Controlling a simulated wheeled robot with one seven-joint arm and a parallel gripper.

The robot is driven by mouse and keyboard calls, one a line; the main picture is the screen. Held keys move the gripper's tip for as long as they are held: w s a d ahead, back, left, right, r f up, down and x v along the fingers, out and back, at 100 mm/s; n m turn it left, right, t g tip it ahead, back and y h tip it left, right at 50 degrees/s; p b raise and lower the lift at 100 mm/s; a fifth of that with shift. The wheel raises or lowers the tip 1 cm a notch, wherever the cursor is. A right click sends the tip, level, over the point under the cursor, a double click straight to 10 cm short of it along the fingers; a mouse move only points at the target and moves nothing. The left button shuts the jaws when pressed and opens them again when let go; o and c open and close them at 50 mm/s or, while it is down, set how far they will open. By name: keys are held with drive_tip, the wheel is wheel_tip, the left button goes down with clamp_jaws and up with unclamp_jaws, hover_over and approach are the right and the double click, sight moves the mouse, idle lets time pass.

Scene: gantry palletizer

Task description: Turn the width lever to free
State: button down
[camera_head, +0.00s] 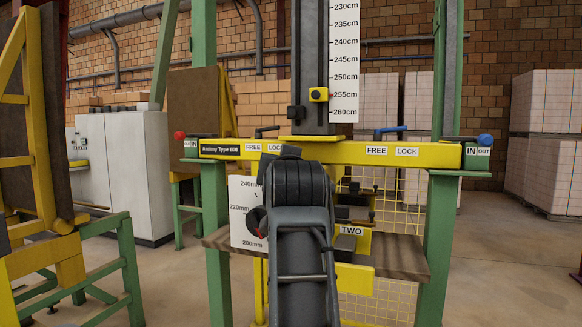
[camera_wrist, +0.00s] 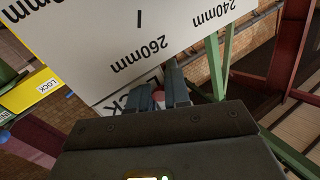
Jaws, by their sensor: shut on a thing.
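The white width scale (camera_head: 242,205) with millimetre marks hangs below the yellow beam, left of my arm. In the wrist view its plate (camera_wrist: 137,45) fills the top, upside down, with part of a LOCK label close to the fingers. My gripper (camera_wrist: 166,90) is shut on the width lever, of which only a small reddish end (camera_wrist: 158,96) shows between and beside the fingers. The rest of the lever is hidden by the fingers and gripper body. In the head view my own arm covers the gripper and the lever, so the lever's exact angle cannot be told.
The yellow beam (camera_head: 340,152) carries FREE and LOCK labels, a black lever (camera_head: 267,130) and a blue lever (camera_head: 389,130). A grey column (camera_head: 310,65) rises from it. A wooden board (camera_head: 409,253) and green posts (camera_head: 440,220) stand close. Open floor lies at right.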

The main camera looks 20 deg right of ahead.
drive_tip(key=m+h+b, duration=0.1)
drive_tip(key=a+m+g+h+b, duration=0.1)
drive_tip(key=h, duration=0.1)
drive_tip(key=a+m+h+b, duration=0.1)
drive_tip(key=h+b, duration=0.1)
drive_tip(key=shift+w+a+f+m+g, duration=0.2)
drive_tip(key=shift+w+m+g, duration=0.1)
drive_tip(key=shift+w+g, duration=0.1)
drive_tip(key=shift+w+a+r+m+g+h+b, duration=0.1)
drive_tip(key=shift+a+m+g+h+b, duration=0.05)
drive_tip(key=shift+m+g+h+b, duration=0.35)
drive_tip(key=shift+w+a+m+g+h+b, duration=0.1)
drive_tip(key=shift+a+m+g+h+b, duration=0.15)
drive_tip(key=shift+h+b, duration=0.35)
drive_tip(key=shift+d, duration=0.1)
drive_tip(key=c, duration=1.1)
unclamp_jaws()
drive_tip(key=shift+r, duration=0.1)
drive_tip(key=b+v, duration=0.1)
drive_tip(key=v, duration=0.6)
drive_tip(key=shift+s+a, duration=0.25)
drive_tip(key=shift+a, duration=0.05)
